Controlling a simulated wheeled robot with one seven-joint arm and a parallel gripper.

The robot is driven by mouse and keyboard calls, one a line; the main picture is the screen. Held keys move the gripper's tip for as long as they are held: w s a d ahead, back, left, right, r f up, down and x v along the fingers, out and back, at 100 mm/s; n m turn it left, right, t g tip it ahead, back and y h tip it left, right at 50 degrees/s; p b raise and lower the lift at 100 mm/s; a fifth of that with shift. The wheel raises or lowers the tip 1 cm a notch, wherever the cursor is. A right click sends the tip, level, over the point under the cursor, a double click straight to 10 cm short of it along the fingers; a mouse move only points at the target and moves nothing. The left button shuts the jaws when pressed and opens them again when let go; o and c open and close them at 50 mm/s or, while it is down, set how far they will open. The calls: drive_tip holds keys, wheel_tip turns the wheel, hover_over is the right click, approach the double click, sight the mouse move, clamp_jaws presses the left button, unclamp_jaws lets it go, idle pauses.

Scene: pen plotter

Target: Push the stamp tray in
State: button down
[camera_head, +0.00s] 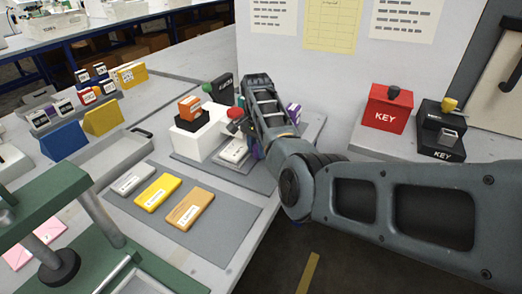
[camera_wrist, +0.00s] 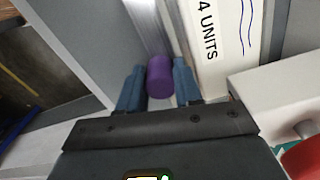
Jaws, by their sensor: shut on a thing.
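My gripper (camera_wrist: 160,84) has its blue fingers on either side of a purple cylinder (camera_wrist: 160,76) in the wrist view and is shut on it. The cylinder lies at the end of a pale grey rail. In the head view my gripper is mostly hidden behind my arm, at the right side of a white machine (camera_head: 199,142). An orange block on a black base sits on this machine. I cannot tell for sure which part is the stamp tray. A shallow grey tray (camera_head: 108,158) lies at the left, apart from my gripper.
A grey mat (camera_head: 215,235) holds one grey, one yellow and one orange block. A red KEY box (camera_head: 388,108) stands at the right. A card marked "4 UNITS" (camera_wrist: 210,40) and a white block (camera_wrist: 282,98) are close to my gripper. A green press frame fills the lower left.

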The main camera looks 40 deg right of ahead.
sight(252, 155)
drive_tip(key=shift+w+a, duration=0.3)
drive_tip(key=shift+w, duration=0.55)
drive_tip(key=shift+w+r, duration=0.1)
drive_tip(key=shift+w, duration=0.05)
drive_tip(key=c, duration=1.1)
unclamp_jaws()
drive_tip(key=shift+a, duration=0.15)
drive_tip(key=shift+o, duration=0.2)
wheel_tip(252, 155, up, 8)
drive_tip(key=shift+b, duration=0.3)
drive_tip(key=shift+f, duration=0.2)
